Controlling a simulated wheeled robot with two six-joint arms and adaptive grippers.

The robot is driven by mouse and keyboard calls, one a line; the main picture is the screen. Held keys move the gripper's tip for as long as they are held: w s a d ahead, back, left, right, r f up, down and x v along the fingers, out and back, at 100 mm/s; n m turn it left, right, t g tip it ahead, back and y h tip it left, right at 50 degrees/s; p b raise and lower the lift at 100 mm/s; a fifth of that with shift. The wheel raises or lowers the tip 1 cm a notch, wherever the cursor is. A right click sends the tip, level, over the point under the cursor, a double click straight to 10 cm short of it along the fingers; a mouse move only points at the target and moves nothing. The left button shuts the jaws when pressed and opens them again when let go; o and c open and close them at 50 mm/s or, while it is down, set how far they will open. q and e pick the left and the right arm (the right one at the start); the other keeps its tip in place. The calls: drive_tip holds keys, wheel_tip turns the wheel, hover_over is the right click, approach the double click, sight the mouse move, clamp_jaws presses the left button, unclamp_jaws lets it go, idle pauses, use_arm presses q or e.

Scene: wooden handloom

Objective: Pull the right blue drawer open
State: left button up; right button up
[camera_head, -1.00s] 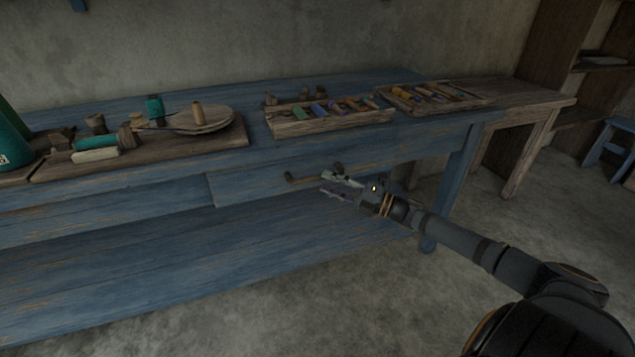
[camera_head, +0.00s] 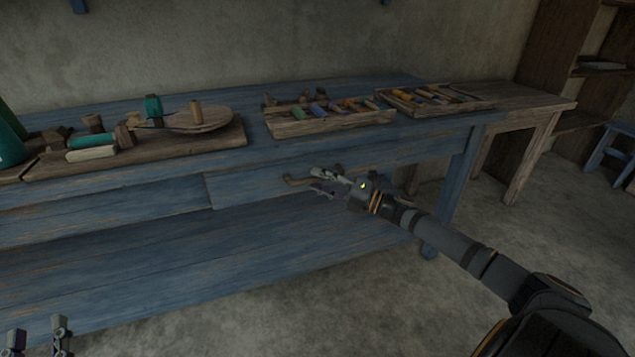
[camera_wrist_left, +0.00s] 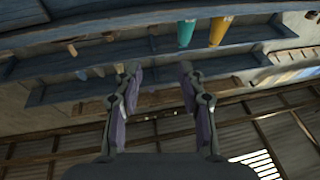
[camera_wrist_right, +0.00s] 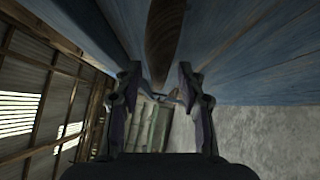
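The right blue drawer (camera_head: 240,188) sits in the front of the blue table and looks shut. Its brown bar handle (camera_head: 294,181) sticks out of the front, partly hidden by my right gripper. My right gripper (camera_head: 316,178) is at the handle's right end. In the right wrist view the handle (camera_wrist_right: 164,35) lies ahead, between the lines of the two spread fingers (camera_wrist_right: 158,75); I cannot tell whether they touch it. My left gripper (camera_head: 38,335) is at the bottom left of the head view, away from the drawer. Its fingers (camera_wrist_left: 158,72) are apart and empty.
Wooden trays (camera_head: 330,124) of coloured pieces and a board (camera_head: 150,155) with spools stand on the blue tabletop (camera_head: 245,108). A blue table leg (camera_head: 455,190) stands to the right. A lower blue shelf (camera_head: 200,255) runs below the drawers. The floor (camera_head: 330,310) in front is clear.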

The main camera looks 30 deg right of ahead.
drive_tip(key=shift+w+a+r+b, duration=0.1)
drive_tip(key=shift+w+a+b, duration=0.2)
drive_tip(key=shift+w, duration=0.2)
use_arm(q)
wheel_tip(320, 180, up, 7)
drive_tip(key=s+t, duration=0.2)
drive_tip(key=t, duration=0.1)
drive_tip(key=shift+m+t+h, duration=0.3)
use_arm(e)
drive_tip(key=shift+c, duration=0.4)
clamp_jaws()
